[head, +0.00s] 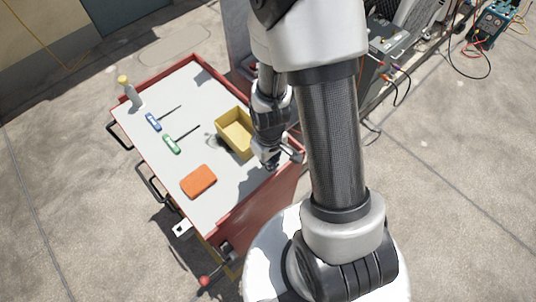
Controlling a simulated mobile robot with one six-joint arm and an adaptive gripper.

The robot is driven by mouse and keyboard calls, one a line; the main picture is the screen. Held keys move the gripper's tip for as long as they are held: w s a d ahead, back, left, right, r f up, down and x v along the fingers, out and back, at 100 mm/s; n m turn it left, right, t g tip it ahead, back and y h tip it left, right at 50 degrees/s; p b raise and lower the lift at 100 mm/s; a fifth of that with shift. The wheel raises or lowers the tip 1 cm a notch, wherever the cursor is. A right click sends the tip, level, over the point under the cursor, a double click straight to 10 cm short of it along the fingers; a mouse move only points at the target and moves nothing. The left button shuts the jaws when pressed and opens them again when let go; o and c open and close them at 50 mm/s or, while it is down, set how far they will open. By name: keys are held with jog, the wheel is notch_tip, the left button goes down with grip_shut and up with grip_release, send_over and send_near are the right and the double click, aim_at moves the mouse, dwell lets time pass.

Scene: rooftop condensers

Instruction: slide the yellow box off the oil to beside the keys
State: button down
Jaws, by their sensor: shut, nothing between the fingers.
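The yellow box (231,136) is an open-topped tray on the right part of the grey cart top. My gripper (271,164) is shut and empty, just to the right of the box and low near the cart's right edge. My wrist hides part of the box's right side. A small dark patch or thing lies at the box's left edge; I cannot tell whether it is oil, keys or shadow. No keys or oil can be made out clearly.
The red-rimmed cart top (225,191) also holds an orange block (198,182), a green-handled screwdriver (171,144), a blue-handled screwdriver (153,121) and a yellow-capped bottle (130,94). Bare surface lies between the box and the orange block, and toward the far end.

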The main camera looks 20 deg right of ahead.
notch_tip(320, 180, down, 2)
jog(key=shift+f, duration=0.15)
jog(key=w, duration=0.2)
jog(key=shift+w+a+r, duration=0.3)
jog(key=shift+w+r, duration=0.05)
jog(key=shift+w+a+b, duration=0.15)
jog(key=shift+w+b, duration=0.2)
jog(key=shift+w, duration=0.25)
jog(key=shift+w, duration=0.15)
